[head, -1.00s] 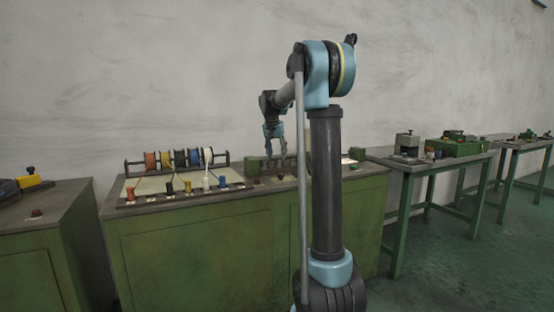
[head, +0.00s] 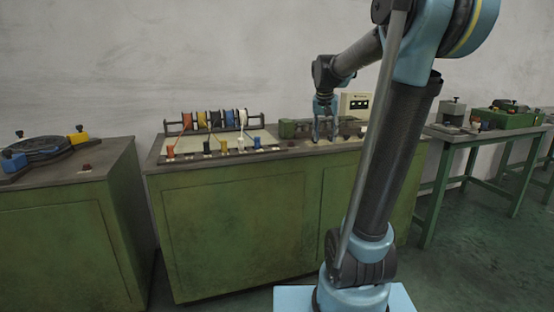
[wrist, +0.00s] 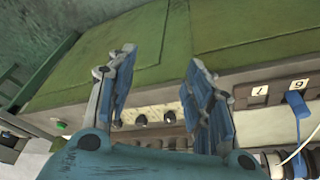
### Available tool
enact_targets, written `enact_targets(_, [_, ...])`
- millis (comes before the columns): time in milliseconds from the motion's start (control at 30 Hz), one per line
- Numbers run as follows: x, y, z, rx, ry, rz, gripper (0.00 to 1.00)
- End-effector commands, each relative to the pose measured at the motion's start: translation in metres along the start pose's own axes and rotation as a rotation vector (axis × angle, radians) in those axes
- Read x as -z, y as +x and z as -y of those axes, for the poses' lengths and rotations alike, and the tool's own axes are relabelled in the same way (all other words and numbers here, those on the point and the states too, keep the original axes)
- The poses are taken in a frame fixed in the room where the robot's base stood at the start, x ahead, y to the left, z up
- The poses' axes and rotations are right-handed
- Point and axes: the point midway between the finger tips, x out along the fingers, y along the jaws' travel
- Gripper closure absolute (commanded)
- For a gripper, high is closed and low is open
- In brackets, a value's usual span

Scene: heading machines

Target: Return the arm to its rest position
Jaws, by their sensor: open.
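My gripper (head: 326,130) is raised at the end of my arm, near the right part of the green cabinet's top (head: 300,146) in the head view. In the wrist view my gripper (wrist: 165,88) shows two blue fingers spread apart with nothing between them. Behind the fingers are the cabinet's green front (wrist: 225,30) and a panel with round knobs (wrist: 141,120). Whether the fingertips touch anything on the bench cannot be told from the head view.
A rack of coloured wire spools (head: 215,119) stands left of my gripper, with several coloured plugs (head: 222,147) before it. A pale box with dark windows (head: 356,105) is to the right. A cabinet with a round dark fixture (head: 40,146) is at far left, green tables (head: 490,135) at right.

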Motion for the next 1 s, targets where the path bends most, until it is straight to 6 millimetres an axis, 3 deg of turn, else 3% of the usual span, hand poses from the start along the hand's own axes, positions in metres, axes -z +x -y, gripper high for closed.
enact_targets(100, [-0.043, 0.003, -0.016, 0.008, -0.032, 0.014, 0.53])
enact_targets(467, [-0.166, 0.028, -0.051, 0.039, -0.136, 0.054, 0.53])
enact_targets(800, [-0.278, 0.074, -0.076, 0.074, -0.234, 0.087, 0.53])
enact_targets(1000, [-0.327, 0.101, -0.084, 0.093, -0.281, 0.101, 0.53])
